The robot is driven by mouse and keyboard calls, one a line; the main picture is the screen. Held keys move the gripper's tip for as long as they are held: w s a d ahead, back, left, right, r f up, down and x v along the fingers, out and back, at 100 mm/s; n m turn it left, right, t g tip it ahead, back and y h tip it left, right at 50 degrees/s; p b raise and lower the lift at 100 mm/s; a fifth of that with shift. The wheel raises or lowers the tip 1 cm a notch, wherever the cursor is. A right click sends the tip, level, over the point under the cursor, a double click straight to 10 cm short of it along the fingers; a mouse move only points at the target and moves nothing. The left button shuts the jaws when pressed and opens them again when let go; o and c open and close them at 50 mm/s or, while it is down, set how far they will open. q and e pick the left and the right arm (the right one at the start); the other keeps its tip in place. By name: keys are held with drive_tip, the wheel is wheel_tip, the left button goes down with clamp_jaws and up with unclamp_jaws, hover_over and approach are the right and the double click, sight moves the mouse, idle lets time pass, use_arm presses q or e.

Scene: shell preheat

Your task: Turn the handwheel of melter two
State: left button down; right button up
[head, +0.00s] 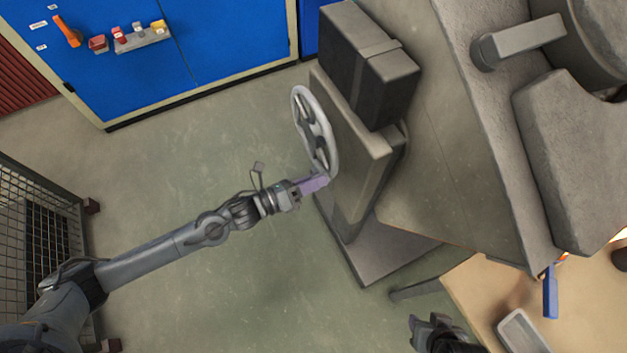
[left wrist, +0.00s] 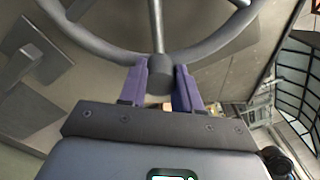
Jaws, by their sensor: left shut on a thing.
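The grey spoked handwheel (head: 315,129) stands on the side of a grey-brown machine housing (head: 358,165) in the head view. My left gripper (head: 315,184) reaches its lower rim from the left, with purple fingers. In the left wrist view the rim of the handwheel (left wrist: 225,42) curves across the top, with a spoke running up. There my left gripper (left wrist: 174,82) is shut on the wheel at a thick dark round part at the rim. My right gripper (head: 438,331) is at the bottom edge of the head view, partly cut off; its jaw state is unclear.
A blue cabinet (head: 215,35) with small items on a shelf stands at the back. A wire mesh fence (head: 25,215) is at the left. A wooden table (head: 480,300) with a metal tray (head: 522,335) is at lower right. The floor left of the wheel is clear.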

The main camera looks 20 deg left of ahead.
use_arm(q)
drive_tip(key=shift+a, duration=0.1)
drive_tip(key=c, duration=0.8)
unclamp_jaws()
drive_tip(key=p+v, duration=0.1)
drive_tip(key=v, duration=0.9)
drive_tip(key=shift+s+a, duration=0.25)
drive_tip(key=shift+s, duration=0.05)
